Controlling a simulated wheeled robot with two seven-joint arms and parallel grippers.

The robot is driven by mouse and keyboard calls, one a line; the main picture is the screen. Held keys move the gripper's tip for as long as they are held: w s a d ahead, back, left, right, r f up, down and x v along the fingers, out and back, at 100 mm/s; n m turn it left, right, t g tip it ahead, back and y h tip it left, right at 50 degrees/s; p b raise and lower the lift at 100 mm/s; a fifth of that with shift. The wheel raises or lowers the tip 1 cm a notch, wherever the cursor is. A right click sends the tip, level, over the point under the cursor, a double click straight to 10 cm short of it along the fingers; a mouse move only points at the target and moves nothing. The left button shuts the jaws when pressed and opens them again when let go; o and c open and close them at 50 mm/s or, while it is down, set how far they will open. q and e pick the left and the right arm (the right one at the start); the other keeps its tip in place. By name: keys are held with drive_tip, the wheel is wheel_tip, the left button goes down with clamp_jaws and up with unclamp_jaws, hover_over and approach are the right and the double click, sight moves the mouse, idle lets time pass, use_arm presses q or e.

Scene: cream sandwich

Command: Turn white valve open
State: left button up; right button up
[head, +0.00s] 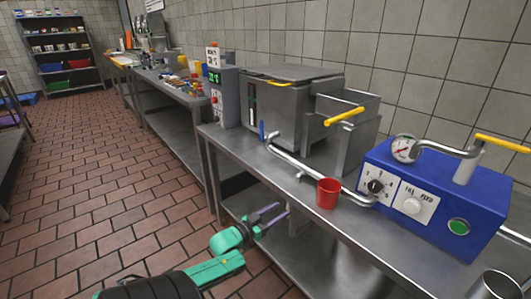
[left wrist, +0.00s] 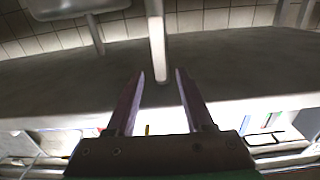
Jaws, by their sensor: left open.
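A white round knob (head: 412,205) sits on a white plate on the front of the blue box (head: 448,222), at the right of the head view. It is the only white valve-like part I can make out. My left gripper (head: 281,214) is open and empty, low in front of the steel table's front edge, well left of the knob and apart from it. In the left wrist view its two fingers (left wrist: 160,76) are spread, with a pale post (left wrist: 158,40) beyond them. The knob cannot be made out there. My right gripper is not in view.
The steel table (head: 335,222) carries a red cup (head: 328,192) near its edge, a bent steel pipe (head: 300,165) and a steel vat (head: 285,110). Yellow-handled levers (head: 344,116) stick out above. A metal container (head: 495,286) stands lower right. The tiled floor (head: 110,215) at left is clear.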

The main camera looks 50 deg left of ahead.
use_arm(q)
drive_tip(key=s, duration=0.6)
drive_tip(key=shift+p, duration=0.4)
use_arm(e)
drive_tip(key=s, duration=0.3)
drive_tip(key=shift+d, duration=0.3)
